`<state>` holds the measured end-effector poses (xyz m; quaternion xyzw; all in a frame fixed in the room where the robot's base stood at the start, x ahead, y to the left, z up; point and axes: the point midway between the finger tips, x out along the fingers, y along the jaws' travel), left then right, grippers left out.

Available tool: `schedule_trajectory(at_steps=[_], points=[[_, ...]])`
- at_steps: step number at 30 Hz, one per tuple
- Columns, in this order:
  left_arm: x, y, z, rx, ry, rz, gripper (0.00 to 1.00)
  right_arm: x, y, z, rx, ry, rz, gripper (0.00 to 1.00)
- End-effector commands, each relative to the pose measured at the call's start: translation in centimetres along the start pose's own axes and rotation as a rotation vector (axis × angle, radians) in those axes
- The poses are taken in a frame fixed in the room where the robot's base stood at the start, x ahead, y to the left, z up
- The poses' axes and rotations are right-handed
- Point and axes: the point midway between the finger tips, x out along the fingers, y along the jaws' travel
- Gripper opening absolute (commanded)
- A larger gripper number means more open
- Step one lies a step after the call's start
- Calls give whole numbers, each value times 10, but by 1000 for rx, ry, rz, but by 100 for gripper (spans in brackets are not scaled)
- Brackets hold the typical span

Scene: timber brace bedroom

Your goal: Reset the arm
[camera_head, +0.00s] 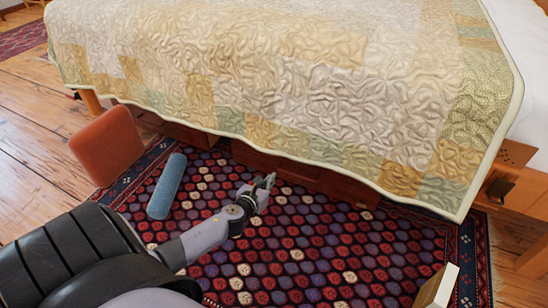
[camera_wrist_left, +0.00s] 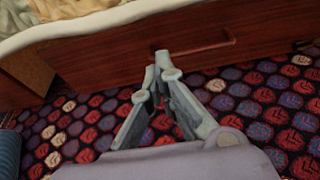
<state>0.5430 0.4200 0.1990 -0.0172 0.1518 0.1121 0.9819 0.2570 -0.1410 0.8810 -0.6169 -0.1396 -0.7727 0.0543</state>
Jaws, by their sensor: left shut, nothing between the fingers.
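My left arm comes in from the lower left of the head view, and its gripper (camera_head: 265,187) is above the patterned rug in front of the bed. In the left wrist view the gripper (camera_wrist_left: 160,66) has its fingertips together with nothing between them. The tips point at the wooden drawer front (camera_wrist_left: 120,58) under the bed. My right gripper is not in view.
A quilted bed (camera_head: 300,90) fills the back. A pale-edged object (camera_head: 440,287) stands at lower right. Rug right of my gripper is clear.

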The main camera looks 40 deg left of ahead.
Motion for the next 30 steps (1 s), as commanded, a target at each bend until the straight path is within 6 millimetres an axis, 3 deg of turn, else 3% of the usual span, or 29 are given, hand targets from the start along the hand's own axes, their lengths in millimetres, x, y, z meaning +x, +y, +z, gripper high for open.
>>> schedule_trajectory(at_steps=[10, 14, 17, 20, 24, 30], points=[[-8, -3, 2, -12, -2, -8, 0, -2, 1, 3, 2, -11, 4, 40], [-18, -38, 17, -150, -6, -95, 0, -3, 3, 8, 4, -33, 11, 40], [-37, -90, 44, -375, -5, -237, 0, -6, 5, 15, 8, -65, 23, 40], [-67, -150, 83, -653, 9, -418, 0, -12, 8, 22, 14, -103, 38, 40], [-120, -218, 148, -1030, 54, -681, 0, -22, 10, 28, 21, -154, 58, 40], [-213, -277, 256, -1519, 165, -1079, 0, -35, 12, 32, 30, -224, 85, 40]])
